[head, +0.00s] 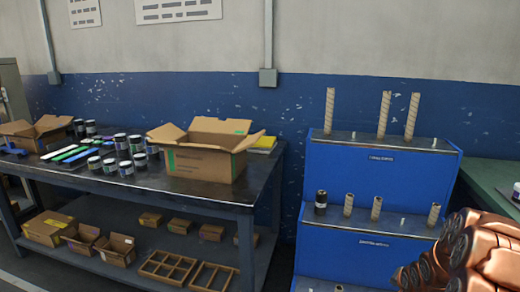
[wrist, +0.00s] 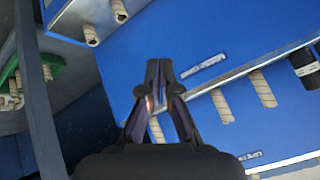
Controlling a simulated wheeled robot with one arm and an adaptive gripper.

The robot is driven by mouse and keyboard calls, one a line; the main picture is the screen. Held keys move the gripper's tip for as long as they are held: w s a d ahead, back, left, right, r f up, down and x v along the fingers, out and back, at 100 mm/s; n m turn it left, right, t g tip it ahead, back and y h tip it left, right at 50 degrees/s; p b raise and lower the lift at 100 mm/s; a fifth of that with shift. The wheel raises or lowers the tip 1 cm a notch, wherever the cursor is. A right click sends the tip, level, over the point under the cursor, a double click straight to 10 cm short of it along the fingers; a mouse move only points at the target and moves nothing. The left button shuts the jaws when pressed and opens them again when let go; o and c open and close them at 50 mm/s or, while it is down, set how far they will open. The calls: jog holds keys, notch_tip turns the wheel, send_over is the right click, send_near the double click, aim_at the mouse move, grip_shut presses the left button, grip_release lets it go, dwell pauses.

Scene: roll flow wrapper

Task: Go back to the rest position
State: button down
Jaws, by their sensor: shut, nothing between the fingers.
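My gripper (wrist: 159,65) shows in the wrist view with its two dark fingers brought together at the tips. Nothing is held between them. Behind the fingers is the blue stepped rack (wrist: 180,50), seen tilted, and I cannot tell how far the fingertips are from it. Cardboard tubes (wrist: 263,88) stand on its steps. The head view shows the rack (head: 375,180) upright, with tall tubes (head: 384,115) on the top step and shorter tubes and a dark jar (head: 321,202) on the step below. The gripper is not visible in the head view.
A dark table (head: 200,190) at the left bears an open cardboard box (head: 200,165), several jars (head: 121,143) and coloured strips (head: 72,154). A green-topped table (head: 490,178) stands right of the rack. A narrow floor gap separates table and rack.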

jog(key=s+a+r+n+g+p, duration=0.1)
jog(key=s+a+r+n+p, duration=0.15)
jog(key=s+a+r, duration=0.35)
jog(key=s+a+r+n+g+p, duration=0.1)
jog(key=s+a+r+g+p, duration=0.15)
jog(key=a+r, duration=0.4)
jog(key=s+a+r+n+g+p, duration=0.1)
jog(key=s+a+r+p, duration=0.35)
jog(key=r, duration=0.45)
jog(key=s+a+r+n+g+p, duration=0.1)
jog(key=s+a+r+p, duration=0.2)
jog(key=s, duration=0.6)
jog(key=s+a+r+n+g+y+p, duration=0.1)
jog(key=s+a+r+n+g+p, duration=0.1)
jog(key=s+a+r, duration=0.4)
jog(key=s+a+r+n+g+y+p, duration=0.1)
jog(key=s+a+r, duration=0.4)
jog(key=s, duration=0.8)
notch_tip(320, 180, up, 3)
jog(key=n+g+p, duration=0.1)
jog(key=p, duration=0.1)
jog(key=shift+p, duration=0.3)
jog(key=shift+n, duration=0.25)
